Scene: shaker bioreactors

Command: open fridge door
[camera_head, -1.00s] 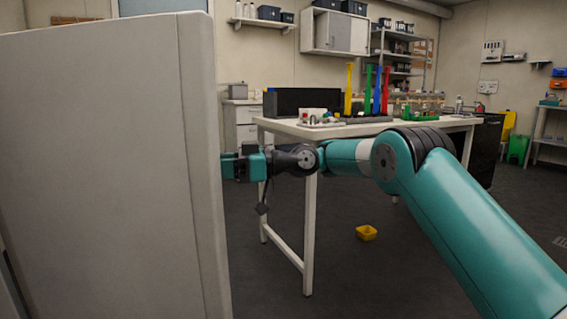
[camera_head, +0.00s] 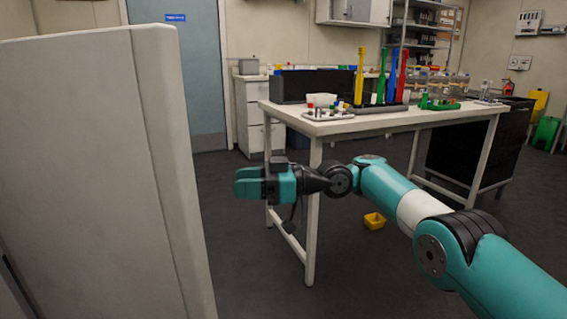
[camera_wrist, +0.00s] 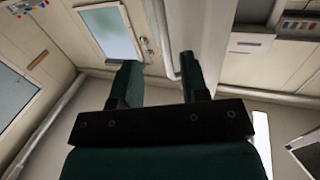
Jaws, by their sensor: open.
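The large pale panel of the fridge (camera_head: 85,170) fills the left of the head view, its edge running down the picture. I cannot tell whether the panel is the door or a side; no handle or opening gap shows. My gripper (camera_head: 240,183) is to the right of that edge, with its fingers pointing left. It is open and empty, and appears apart from the panel. In the wrist view the two dark green fingers (camera_wrist: 158,75) are spread with nothing between them. A pale upright strip (camera_wrist: 205,40) shows behind the right finger; I cannot tell whether it is the fridge.
A white table (camera_head: 380,122) with colored tools and racks stands behind my arm. A small yellow bin (camera_head: 374,221) lies on the floor near it. A blue-grey door (camera_head: 190,70) is in the back wall. The dark floor between fridge and table is clear.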

